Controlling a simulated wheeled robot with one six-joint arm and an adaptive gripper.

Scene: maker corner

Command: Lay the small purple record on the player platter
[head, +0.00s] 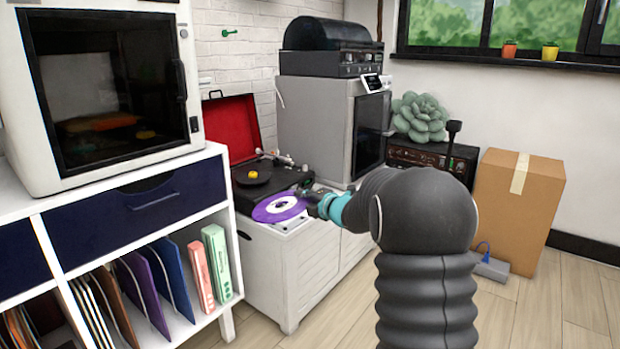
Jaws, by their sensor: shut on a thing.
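The small purple record (279,208) has a pale label and is held roughly flat above the front top of the white cabinet, in front of the record player. My gripper (312,201) is shut on the record's right edge; its fingertips are small and partly hidden in this view. The record player (283,178) stands open on the cabinet with its red-lined lid (230,130) raised. Its dark platter (252,172) has a yellow piece (253,174) at the centre. The record is apart from the platter, nearer to me and to the right of it.
The white cabinet (270,270) bears the player. A grey machine (318,120) stands behind it to the right. A white shelf unit (215,165) with a large printer-like box (190,20) is close on the left. A cardboard box (520,215) and a power strip (490,266) stand on the floor at right.

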